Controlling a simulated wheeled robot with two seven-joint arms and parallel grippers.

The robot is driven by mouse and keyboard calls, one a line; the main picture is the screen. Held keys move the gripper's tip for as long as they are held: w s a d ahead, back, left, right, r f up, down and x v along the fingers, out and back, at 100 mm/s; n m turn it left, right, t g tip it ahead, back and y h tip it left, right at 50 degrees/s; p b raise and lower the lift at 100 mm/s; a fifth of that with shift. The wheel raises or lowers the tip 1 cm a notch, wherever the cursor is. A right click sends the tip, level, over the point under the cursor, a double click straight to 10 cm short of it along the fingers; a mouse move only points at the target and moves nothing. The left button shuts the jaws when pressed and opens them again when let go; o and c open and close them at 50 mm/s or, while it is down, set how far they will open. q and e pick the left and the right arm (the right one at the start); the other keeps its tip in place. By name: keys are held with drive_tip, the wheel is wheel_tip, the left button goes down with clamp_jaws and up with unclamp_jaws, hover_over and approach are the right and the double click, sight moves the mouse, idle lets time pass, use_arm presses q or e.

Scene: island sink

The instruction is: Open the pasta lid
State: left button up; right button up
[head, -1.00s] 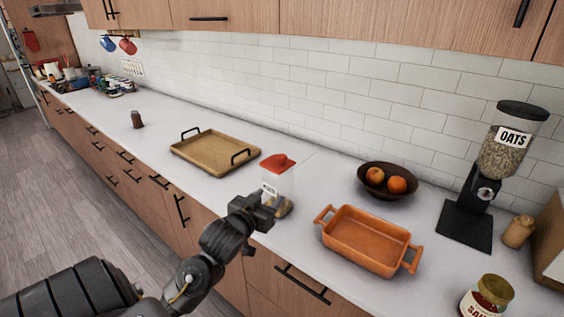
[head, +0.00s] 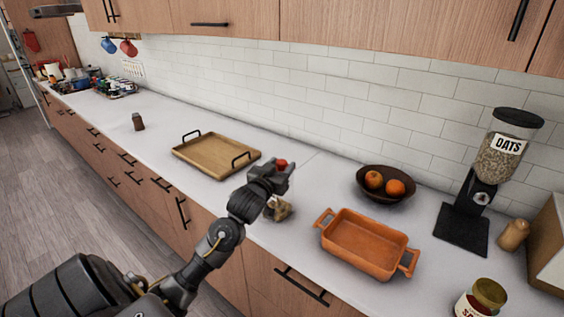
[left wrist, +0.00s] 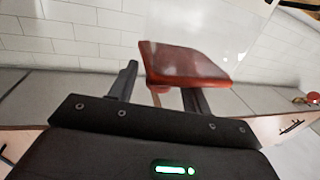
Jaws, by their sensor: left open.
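The pasta jar (head: 279,212) stands on the white counter near its front edge, with pale pasta visible low in it. Its red lid (head: 281,163) shows just beyond my left gripper (head: 285,168), which hides most of the jar's upper part. In the left wrist view the red lid (left wrist: 187,66) appears large and tilted near the fingers of my left gripper (left wrist: 162,82). The fingers are apart. The lid overlaps the right-hand finger in the picture, and I cannot tell whether they touch. My right gripper is out of view.
A wooden tray (head: 187,157) lies left of the jar. An orange baking dish (head: 335,252) stands to its right, with a dark fruit bowl (head: 378,194) behind. An oats dispenser (head: 462,230) and a sauce jar (head: 482,300) are farther right.

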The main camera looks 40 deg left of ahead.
use_arm(q)
drive_tip(key=shift+w+a, duration=0.15)
drive_tip(key=shift+w, duration=0.35)
drive_tip(key=shift+c, duration=1.1)
clamp_jaws()
drive_tip(key=shift+w, duration=0.1)
